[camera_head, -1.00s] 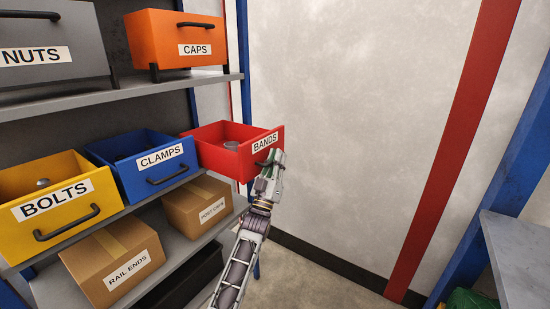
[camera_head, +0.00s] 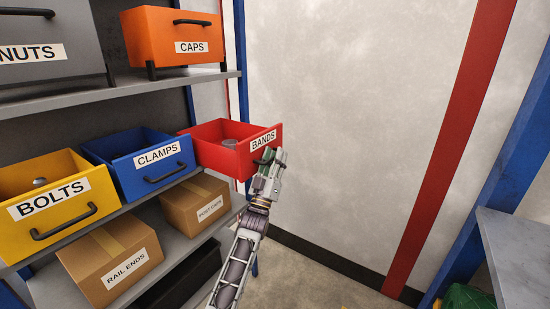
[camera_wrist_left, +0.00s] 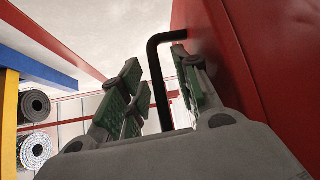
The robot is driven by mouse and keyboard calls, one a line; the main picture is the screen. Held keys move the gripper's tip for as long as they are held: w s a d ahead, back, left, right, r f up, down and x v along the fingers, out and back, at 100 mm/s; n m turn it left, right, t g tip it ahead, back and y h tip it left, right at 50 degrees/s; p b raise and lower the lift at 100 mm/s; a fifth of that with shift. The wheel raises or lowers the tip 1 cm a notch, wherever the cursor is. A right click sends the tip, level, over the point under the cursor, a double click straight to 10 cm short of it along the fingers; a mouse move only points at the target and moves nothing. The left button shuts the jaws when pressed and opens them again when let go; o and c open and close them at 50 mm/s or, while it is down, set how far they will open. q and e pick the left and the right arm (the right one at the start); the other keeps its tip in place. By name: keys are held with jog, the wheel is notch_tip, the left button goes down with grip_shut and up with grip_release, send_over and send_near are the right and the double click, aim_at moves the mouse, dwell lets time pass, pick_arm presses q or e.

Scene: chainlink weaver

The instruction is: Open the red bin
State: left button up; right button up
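The red bin (camera_head: 218,159), labelled BANDS, sits at the right end of the middle shelf. Its open top shows a grey round item inside. My left gripper (camera_head: 268,157) is at the bin's front face, just below the label. In the left wrist view, the bin's black handle (camera_wrist_left: 160,85) stands between the green-padded fingers of my left gripper (camera_wrist_left: 158,100). The fingers are apart, with visible gaps to the handle. In the head view the gripper covers most of the handle. My right gripper is not in view.
The blue CLAMPS bin (camera_head: 128,177) and yellow BOLTS bin (camera_head: 85,198) stand left of the red bin. The orange CAPS bin (camera_head: 150,37) is above. Cardboard boxes (camera_head: 112,268) sit below. A grey surface (camera_head: 515,250) is at right. The floor between is mostly clear.

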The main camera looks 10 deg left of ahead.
pick_arm(q)
jog(key=v, duration=1.2)
dwell(0.3)
jog(key=shift+w, duration=0.1)
